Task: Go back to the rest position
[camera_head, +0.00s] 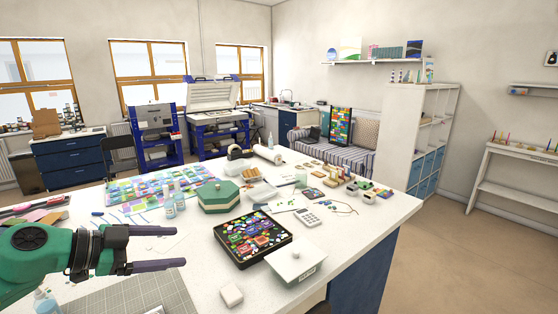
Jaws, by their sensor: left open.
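My left gripper (158,249) comes in from the lower left on a green arm. Its two dark fingers are apart and point right, with nothing between them. It is over the near left part of the white worktable (200,285), to the left of a black tray of coloured glass pieces (271,258). How high it is above the table I cannot tell. My right gripper is out of view.
A white lidded box (296,260) stands right of the tray. A green octagonal box (217,196) and small bottles (169,208) stand behind it. A cutting mat (135,297) lies below the gripper. The open kiln (213,97) is far back.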

